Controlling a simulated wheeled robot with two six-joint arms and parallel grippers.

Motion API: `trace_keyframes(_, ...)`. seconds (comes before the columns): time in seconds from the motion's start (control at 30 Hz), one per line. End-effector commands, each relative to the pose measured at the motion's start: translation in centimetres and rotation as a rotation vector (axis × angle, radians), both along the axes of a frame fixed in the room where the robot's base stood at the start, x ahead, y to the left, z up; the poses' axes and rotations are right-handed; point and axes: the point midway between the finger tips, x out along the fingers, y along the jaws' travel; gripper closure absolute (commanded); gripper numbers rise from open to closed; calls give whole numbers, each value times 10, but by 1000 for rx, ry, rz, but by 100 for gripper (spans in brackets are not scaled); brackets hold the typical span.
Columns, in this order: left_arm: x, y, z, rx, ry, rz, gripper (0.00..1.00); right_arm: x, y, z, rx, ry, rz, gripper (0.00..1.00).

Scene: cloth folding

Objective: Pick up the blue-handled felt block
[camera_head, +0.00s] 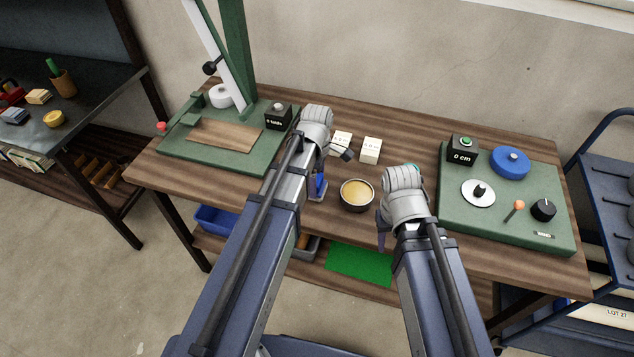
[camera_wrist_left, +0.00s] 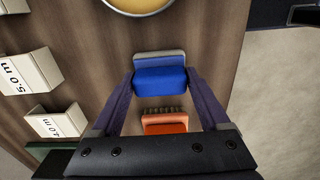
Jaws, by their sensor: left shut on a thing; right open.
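The blue-handled felt block (camera_wrist_left: 160,80) has a blue grip and a pale grey felt strip. It sits between the two fingers of my left gripper (camera_wrist_left: 159,88), which is shut on the blue handle. In the head view the block (camera_head: 318,188) shows below my left wrist, near the table's front edge. I cannot tell whether it touches the wood. My right gripper (camera_head: 382,227) is open and apart from the block, right of the round bowl, with its fingers mostly hidden by the wrist.
An orange brush (camera_wrist_left: 165,123) lies close to the block in the left wrist view. A bowl with yellowish contents (camera_head: 357,194) stands between my grippers. White labelled blocks (camera_head: 371,151) stand behind it. Green boards with fixtures occupy the left (camera_head: 176,153) and right (camera_head: 455,217).

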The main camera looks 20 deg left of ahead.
Motion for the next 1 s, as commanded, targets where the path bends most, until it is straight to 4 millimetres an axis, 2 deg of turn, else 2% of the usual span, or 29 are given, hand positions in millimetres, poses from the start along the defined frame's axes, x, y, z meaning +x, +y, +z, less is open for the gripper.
trace_keyframes(0.27,0,0,25,0,0,0,76,0,0,25,0,0,0,55)
trace_keyframes(0.7,0,0,90,0,0,0,76,0,0,90,0,0,0,55)
trace_keyframes(0.83,0,0,99,0,0,0,76,0,0,99,0,0,0,55)
trace_keyframes(1.0,0,0,99,0,0,0,76,0,0,99,0,0,0,55)
